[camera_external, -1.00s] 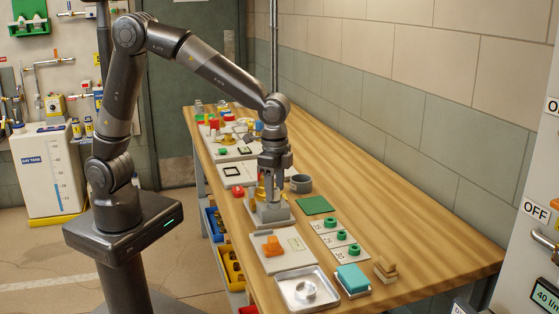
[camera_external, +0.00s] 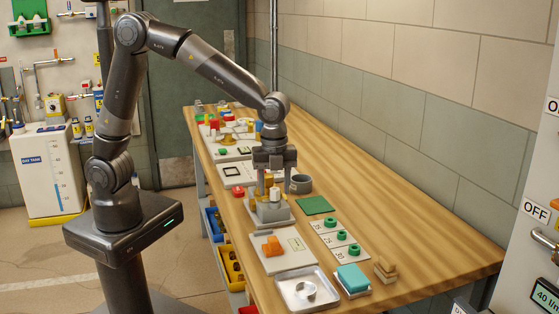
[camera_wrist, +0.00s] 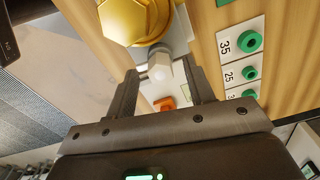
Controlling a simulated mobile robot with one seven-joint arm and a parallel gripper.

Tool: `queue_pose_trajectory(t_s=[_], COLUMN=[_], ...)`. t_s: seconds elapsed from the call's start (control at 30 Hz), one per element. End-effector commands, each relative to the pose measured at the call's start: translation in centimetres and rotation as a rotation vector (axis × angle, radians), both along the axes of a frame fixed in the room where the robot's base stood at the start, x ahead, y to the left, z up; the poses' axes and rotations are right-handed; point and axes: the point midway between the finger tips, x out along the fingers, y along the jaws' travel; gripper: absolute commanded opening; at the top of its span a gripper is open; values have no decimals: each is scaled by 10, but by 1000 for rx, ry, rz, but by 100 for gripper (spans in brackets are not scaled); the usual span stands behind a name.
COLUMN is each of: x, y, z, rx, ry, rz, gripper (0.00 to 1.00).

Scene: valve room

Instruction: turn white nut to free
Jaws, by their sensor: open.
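The white nut (camera_wrist: 160,72) sits on a grey fitting in the wrist view, beside a larger brass hex part (camera_wrist: 135,18). It also shows as a small white piece (camera_external: 275,194) on the grey block (camera_external: 271,211) on the bench. My gripper (camera_external: 275,189) points down over this block. Its jaws are open, and in the wrist view my gripper (camera_wrist: 159,74) has one finger on each side of the white nut. I see gaps between the fingers and the nut, but cannot tell how deep the fingertips reach.
A grey cup (camera_external: 301,184) stands close to the right of my gripper. Green rings (camera_external: 341,236) on number cards, an orange piece (camera_external: 272,247) on a plate, and a metal tray (camera_external: 307,289) lie nearer.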

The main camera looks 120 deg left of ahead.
Motion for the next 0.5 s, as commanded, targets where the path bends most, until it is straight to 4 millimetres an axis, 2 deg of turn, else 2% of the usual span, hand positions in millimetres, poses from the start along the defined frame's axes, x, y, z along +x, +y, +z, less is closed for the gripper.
queue_pose_trajectory(t_s=[0.03, 0.5], x=[2, 1], y=[0, 0], z=[15, 110], rx=[3, 3], ry=[-9, -9], rz=[6, 9], gripper=[49, 49])
